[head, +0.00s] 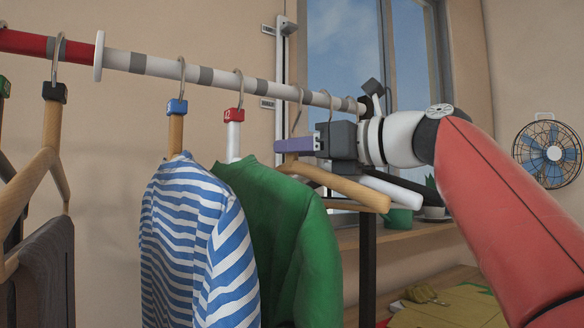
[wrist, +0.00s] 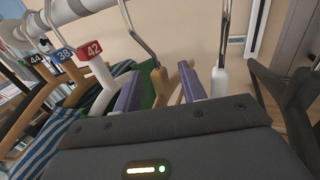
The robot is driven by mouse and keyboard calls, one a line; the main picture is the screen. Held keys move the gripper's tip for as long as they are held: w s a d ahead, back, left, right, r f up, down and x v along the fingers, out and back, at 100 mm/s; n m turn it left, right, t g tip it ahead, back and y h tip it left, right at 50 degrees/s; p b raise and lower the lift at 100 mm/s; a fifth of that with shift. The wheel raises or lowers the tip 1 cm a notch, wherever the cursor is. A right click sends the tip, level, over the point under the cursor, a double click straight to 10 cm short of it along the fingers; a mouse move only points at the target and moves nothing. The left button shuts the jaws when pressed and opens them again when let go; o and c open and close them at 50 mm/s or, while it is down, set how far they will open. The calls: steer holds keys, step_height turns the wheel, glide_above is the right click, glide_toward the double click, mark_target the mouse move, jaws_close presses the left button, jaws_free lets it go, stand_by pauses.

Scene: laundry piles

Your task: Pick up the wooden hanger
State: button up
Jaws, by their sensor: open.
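A bare wooden hanger (head: 345,185) hangs by its metal hook from the rail, just right of the green shirt. My gripper (head: 297,145) is open at the height of its neck and hides part of it in the head view. In the wrist view, the hanger's wooden neck (wrist: 160,84) shows between the two purple fingers of my gripper (wrist: 161,76), with a gap on both sides. I cannot tell how deep the neck sits between the fingers.
The rail (head: 232,82) runs across the top. A striped shirt (head: 195,240) and a green shirt (head: 280,235) hang left of the wooden hanger. A white hanger (wrist: 219,82) and a black hanger (wrist: 292,95) hang close on its right. A fan (head: 547,153) is far right.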

jaws_close()
steer(key=shift+r, duration=0.1)
stand_by(0.4)
